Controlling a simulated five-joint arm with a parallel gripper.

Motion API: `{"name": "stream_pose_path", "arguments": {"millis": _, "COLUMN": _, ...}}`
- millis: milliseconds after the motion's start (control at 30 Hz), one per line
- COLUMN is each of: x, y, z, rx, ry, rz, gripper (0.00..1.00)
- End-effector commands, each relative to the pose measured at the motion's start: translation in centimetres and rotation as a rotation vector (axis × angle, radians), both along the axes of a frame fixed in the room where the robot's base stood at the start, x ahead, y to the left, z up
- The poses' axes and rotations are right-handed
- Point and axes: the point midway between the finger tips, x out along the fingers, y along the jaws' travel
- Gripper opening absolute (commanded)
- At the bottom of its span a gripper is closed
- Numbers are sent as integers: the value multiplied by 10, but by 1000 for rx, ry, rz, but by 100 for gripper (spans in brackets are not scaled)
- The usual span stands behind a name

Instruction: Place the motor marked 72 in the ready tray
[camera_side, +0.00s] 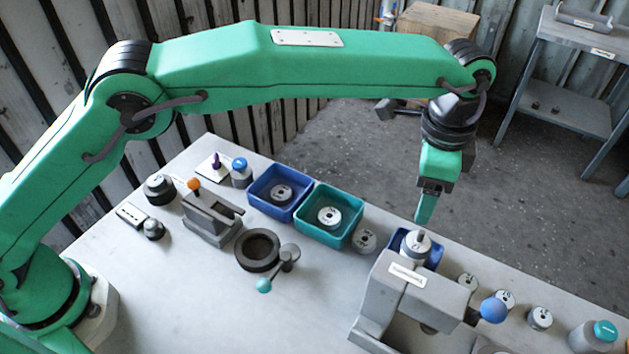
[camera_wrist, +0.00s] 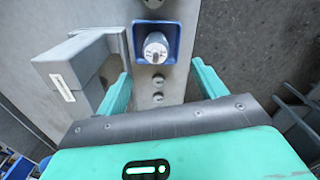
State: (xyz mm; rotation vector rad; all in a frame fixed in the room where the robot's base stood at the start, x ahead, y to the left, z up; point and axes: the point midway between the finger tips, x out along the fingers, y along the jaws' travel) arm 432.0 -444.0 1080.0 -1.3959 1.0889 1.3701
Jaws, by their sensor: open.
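Several grey motors with pale numbered tops stand on the table; their numbers are too small to read surely, so I cannot tell which is 72. One motor (camera_side: 415,245) stands upright in a small blue tray (camera_side: 436,258); in the wrist view this motor (camera_wrist: 156,47) in its blue tray (camera_wrist: 172,18) lies ahead, between the fingertips' directions. Other motors sit in a dark blue tray (camera_side: 262,180) and a teal tray (camera_side: 350,240). I cannot tell which tray is the ready tray. My gripper (camera_wrist: 162,84) is open and empty, above the table's far edge near the small blue tray (camera_side: 425,215).
A dark ring (camera_side: 257,250), a teal-knobbed lever (camera_side: 280,265) and another fixture (camera_side: 212,220) stand mid-table. The front left tabletop is clear.

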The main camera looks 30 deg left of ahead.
Motion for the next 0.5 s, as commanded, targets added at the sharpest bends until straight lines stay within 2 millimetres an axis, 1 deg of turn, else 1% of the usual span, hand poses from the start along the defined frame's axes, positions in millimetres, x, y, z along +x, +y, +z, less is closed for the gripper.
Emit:
{"name": "stream_pose_path", "arguments": {"millis": 33, "x": 3, "y": 9, "z": 8, "rx": -7, "ry": -7, "rz": 21, "gripper": 70}}
{"name": "stream_pose_path", "arguments": {"millis": 167, "x": 11, "y": 36, "z": 31, "rx": -25, "ry": -24, "rz": 90, "gripper": 70}}
{"name": "stream_pose_path", "arguments": {"millis": 333, "x": 18, "y": 85, "z": 62, "rx": -54, "ry": -53, "rz": 205, "gripper": 70}}
{"name": "stream_pose_path", "arguments": {"millis": 467, "x": 17, "y": 123, "z": 84, "rx": -76, "ry": -76, "rz": 294, "gripper": 70}}
{"name": "stream_pose_path", "arguments": {"millis": 500, "x": 17, "y": 135, "z": 90, "rx": -83, "ry": -84, "rz": 322, "gripper": 70}}
